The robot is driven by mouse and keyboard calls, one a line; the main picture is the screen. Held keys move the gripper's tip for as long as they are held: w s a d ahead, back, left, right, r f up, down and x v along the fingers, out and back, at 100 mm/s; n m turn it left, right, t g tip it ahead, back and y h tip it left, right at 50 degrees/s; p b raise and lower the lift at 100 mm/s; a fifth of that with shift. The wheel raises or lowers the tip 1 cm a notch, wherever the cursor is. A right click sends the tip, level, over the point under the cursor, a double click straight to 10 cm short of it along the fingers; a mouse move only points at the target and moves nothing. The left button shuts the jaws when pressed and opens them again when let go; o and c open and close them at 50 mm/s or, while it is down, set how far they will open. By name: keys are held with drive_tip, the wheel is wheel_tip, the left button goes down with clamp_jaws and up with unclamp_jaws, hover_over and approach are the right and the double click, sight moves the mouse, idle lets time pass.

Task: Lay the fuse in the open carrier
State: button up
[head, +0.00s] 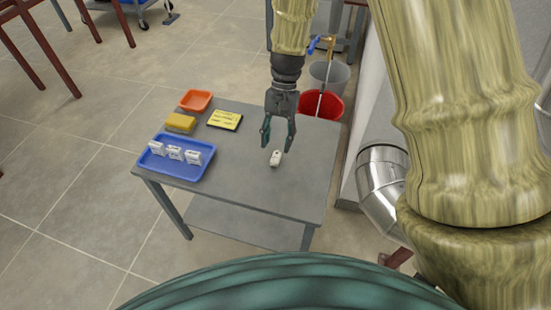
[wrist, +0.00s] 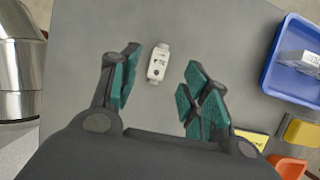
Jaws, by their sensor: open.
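A small white fuse-like piece with dark print (head: 275,158) lies by itself on the grey table. In the wrist view this piece (wrist: 158,63) lies beyond the fingertips, in line with the gap between them. My gripper (head: 278,141) is open and empty, pointing down above the table near the piece, not touching it. Several white blocks (head: 175,153) stand in a row in a blue tray (head: 204,176); one block (wrist: 299,60) shows at the right edge of the wrist view. I cannot tell which thing is the open carrier.
An orange bin (head: 196,100), a yellow sponge-like block (head: 180,123) and a yellow card with a dark edge (head: 225,120) are behind the tray. The table's (head: 250,189) front right is bare. A red bucket (head: 327,107) and a silver pipe (head: 382,175) stand beyond its right side.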

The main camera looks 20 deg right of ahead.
sight(275, 159)
drive_tip(key=shift+s, duration=0.2)
drive_tip(key=b+x, duration=0.1)
drive_tip(key=x, duration=0.4)
drive_tip(key=shift+c, duration=0.2)
clamp_jaws()
